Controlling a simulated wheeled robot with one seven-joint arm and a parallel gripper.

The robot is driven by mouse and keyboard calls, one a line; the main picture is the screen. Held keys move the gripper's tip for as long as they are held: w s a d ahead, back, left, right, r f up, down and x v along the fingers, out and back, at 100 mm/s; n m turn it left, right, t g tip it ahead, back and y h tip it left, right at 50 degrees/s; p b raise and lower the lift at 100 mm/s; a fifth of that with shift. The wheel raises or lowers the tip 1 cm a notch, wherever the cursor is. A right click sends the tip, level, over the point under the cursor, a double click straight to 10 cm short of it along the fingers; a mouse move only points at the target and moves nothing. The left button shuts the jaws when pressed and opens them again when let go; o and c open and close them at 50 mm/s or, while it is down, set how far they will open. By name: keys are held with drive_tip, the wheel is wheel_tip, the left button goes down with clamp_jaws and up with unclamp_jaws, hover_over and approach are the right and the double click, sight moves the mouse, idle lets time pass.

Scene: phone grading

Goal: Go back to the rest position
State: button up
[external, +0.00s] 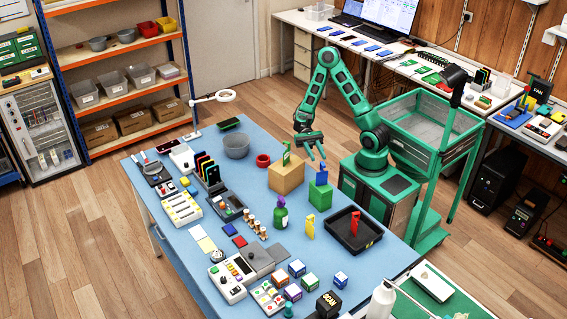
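My gripper (316,155) hangs over the far right part of the blue table (188,254), fingers pointing down. Its two fingers look apart, with nothing visible between them. My green arm is bent, rising from its base at the right of the table and reaching down to the left. Below and left of the gripper is a cardboard-coloured box (286,177) with a green upright piece (286,155) on top.
A black tray (372,243) holds a red piece (355,222); a yellow piece (310,227) stands beside it. A grey bowl (236,146) and red bowl (263,160) stand left of the gripper. A green-framed cart (436,146) is behind my arm. Wooden floor left of the table is clear.

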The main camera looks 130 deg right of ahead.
drive_tip(key=shift+s+d, duration=0.25)
drive_tip(key=shift+d, duration=0.35)
drive_tip(key=s+f+n+g+h, duration=0.2)
drive_tip(key=s+f, duration=0.1)
drive_tip(key=f, duration=0.1)
drive_tip(key=s+a+f+n+g+h, duration=0.1)
drive_tip(key=s+f+n+g+h, duration=0.1)
drive_tip(key=f, duration=0.3)
drive_tip(key=s+a+f+n+g+h, duration=0.1)
drive_tip(key=s+f+n+g+h, duration=0.2)
drive_tip(key=s+f, duration=0.1)
drive_tip(key=shift+a+f+n+h, duration=0.25)
drive_tip(key=shift+f+n+h, duration=0.15)
drive_tip(key=shift+f, duration=0.1)
drive_tip(key=s+d+r+n+h, duration=0.8)
drive_tip(key=s+d, duration=0.4)
drive_tip(key=shift+s+r+h, duration=0.2)
drive_tip(key=shift+s+h, duration=0.1)
drive_tip(key=shift+s, duration=0.1)
